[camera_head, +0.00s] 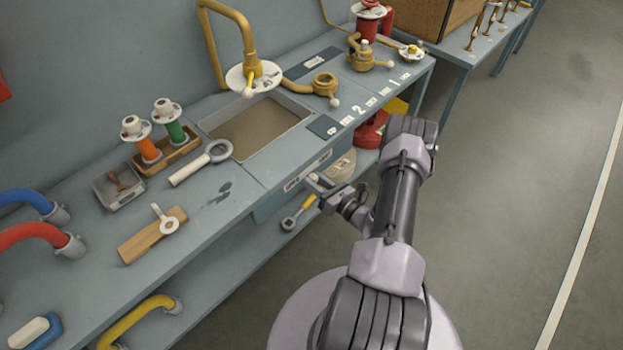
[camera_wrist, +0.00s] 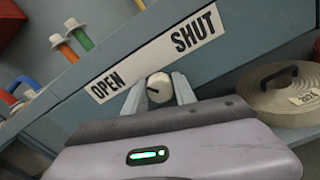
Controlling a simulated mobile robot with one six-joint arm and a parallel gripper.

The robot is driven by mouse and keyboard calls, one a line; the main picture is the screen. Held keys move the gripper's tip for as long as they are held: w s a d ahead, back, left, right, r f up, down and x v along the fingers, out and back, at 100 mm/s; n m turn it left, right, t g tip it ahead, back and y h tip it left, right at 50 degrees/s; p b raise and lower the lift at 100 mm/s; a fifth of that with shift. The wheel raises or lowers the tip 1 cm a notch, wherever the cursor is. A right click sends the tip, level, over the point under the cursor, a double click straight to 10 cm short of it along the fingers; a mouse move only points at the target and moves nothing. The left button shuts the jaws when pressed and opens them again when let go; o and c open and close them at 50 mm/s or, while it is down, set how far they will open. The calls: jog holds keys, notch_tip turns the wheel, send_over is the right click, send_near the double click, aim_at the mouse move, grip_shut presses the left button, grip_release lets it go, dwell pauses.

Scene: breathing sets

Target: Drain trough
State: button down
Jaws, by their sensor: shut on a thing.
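The trough (camera_head: 291,104) is sunk into the grey bench and holds murky brown liquid. On the bench's front face below it is a pale round knob (camera_wrist: 159,87) with a short dark mark on its face, which points left. A white label (camera_wrist: 108,84) reading OPEN is at its left, and one reading SHUT (camera_wrist: 194,30) is at its upper right. My gripper (camera_wrist: 159,77) is shut on the knob, one finger on each side. In the head view my gripper (camera_head: 320,188) is at the bench front, and the knob is mostly hidden there.
A coiled hose (camera_wrist: 283,92) lies on the lower shelf, right of my gripper. A yellow-handled tool (camera_head: 299,212) is below. A yellow spout with a white disc (camera_head: 253,77) stands behind the trough. The floor (camera_head: 510,200) at right is clear.

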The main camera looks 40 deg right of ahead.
jog(key=m, duration=0.3)
jog(key=c, duration=1)
grip_release()
jog(key=shift+s, duration=0.15)
jog(key=s+p, duration=0.1)
jog(key=s, duration=0.4)
jog(key=s+d+p, duration=0.1)
jog(key=s, duration=0.5)
jog(key=s+p, duration=0.1)
jog(key=s, duration=0.5)
jog(key=shift+s+d, duration=0.1)
jog(key=shift+d, duration=0.05)
